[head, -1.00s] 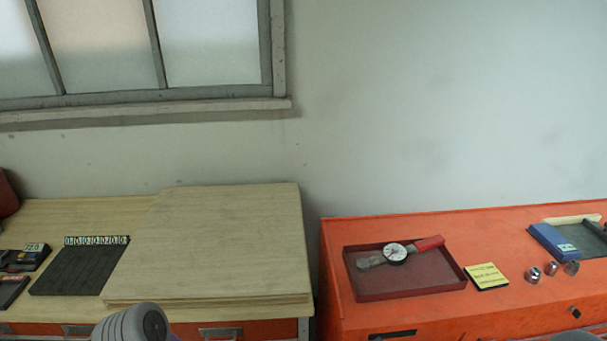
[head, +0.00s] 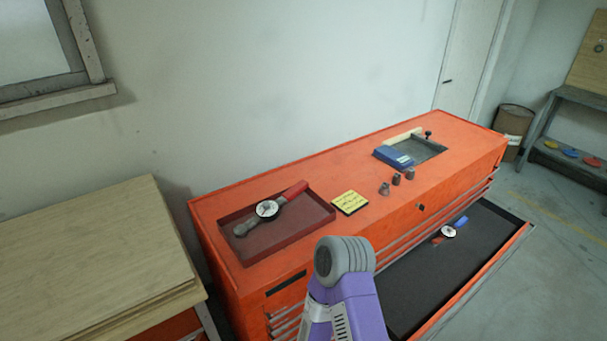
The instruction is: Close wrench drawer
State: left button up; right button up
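The wrench drawer (head: 412,285) of the orange tool cabinet is pulled open on the cabinet's front side, in the right of the head view. It has a dark lining and an orange front edge. A dial wrench with a blue handle (head: 448,231) lies inside it. A purple and grey link of one of my arms rises from the bottom middle and hides part of the cabinet front and of the drawer's near end. Neither of my grippers is in view.
On the orange cabinet (head: 300,178) lie a red tray (head: 290,222) with a red-handled dial wrench (head: 268,209), a yellow note (head: 349,203), small metal sockets (head: 397,179) and a blue box (head: 393,158). A wooden bench (head: 90,245) stands left. Open floor (head: 550,270) lies right of the drawer.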

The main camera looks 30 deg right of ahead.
aim_at(415, 293)
jog(key=z, duration=0.4)
jog(key=k, duration=0.95)
jog(key=z, duration=1.15)
jog(key=i, duration=1.05)
jog(key=z, duration=1.2)
jog(key=i, duration=1.3)
jog(key=u, duration=0.5)
